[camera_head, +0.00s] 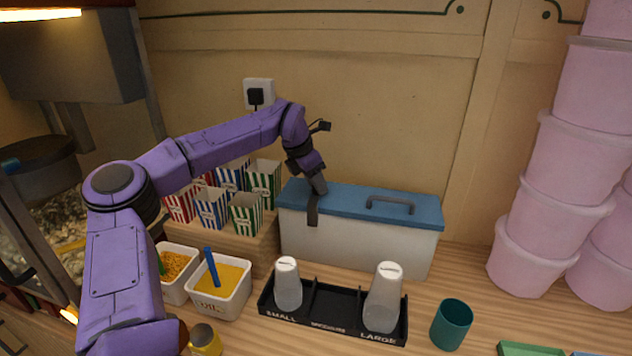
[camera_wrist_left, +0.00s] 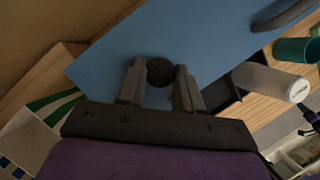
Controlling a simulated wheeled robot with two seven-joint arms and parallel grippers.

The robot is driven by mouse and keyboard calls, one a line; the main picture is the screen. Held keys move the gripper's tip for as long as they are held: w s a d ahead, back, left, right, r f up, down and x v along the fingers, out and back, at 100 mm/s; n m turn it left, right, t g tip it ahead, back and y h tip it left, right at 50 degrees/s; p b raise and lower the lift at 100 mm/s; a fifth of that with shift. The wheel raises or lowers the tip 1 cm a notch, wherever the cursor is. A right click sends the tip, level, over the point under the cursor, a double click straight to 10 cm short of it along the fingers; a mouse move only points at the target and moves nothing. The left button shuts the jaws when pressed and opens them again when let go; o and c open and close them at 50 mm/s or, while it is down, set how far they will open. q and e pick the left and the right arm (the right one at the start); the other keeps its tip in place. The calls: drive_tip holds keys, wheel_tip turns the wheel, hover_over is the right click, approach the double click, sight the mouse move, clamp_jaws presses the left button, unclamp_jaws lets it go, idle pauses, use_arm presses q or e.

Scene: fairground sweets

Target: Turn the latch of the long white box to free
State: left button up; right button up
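The long white box (camera_head: 350,247) stands against the wall in the head view, under a blue lid (camera_head: 350,196) with a grey handle. My left gripper (camera_head: 314,208) is at the left part of its front lid edge. In the left wrist view, my left gripper (camera_wrist_left: 160,64) has its two grey fingers apart, one on each side of a dark round knob (camera_wrist_left: 160,72) against the blue lid. The knob looks like the latch. I cannot tell whether the fingers touch it. In the head view the gripper hides it. My right gripper is not in view.
A black tray (camera_head: 333,328) with two pale cups stands in front of the box. Striped popcorn boxes (camera_head: 212,208) and white tubs (camera_head: 222,302) are to its left. A teal cup (camera_head: 451,323) and pink tub stacks (camera_head: 548,210) are to the right.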

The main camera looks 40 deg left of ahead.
use_arm(q)
drive_tip(key=shift+d+f+n+b, duration=0.15)
drive_tip(key=shift+n+b, duration=0.45)
drive_tip(key=shift+b, duration=0.3)
drive_tip(key=n+y+b, duration=0.1)
drive_tip(key=n+b, duration=0.2)
drive_tip(key=shift+f+y+b, duration=0.1)
drive_tip(key=shift+y+b, duration=0.3)
drive_tip(key=n+y+b, duration=0.1)
drive_tip(key=n+b, duration=0.2)
drive_tip(key=shift+d+n, duration=0.15)
drive_tip(key=shift+n, duration=0.25)
drive_tip(key=n+y+b, duration=0.1)
drive_tip(key=n, duration=0.1)
drive_tip(key=n+g+b, duration=0.1)
drive_tip(key=n, duration=0.1)
drive_tip(key=shift+w+d+r+n+y, duration=0.1)
drive_tip(key=shift+w+r+n+y, duration=0.1)
drive_tip(key=shift+n+y, duration=0.15)
drive_tip(key=shift+n+g+y+b, duration=0.35)
drive_tip(key=shift+n+g+b, duration=0.15)
drive_tip(key=shift+n, duration=0.75)
drive_tip(key=shift+r+n+g, duration=0.1)
drive_tip(key=shift+n+g, duration=0.4)
drive_tip(key=shift+n, duration=1)
drive_tip(key=o, duration=1)
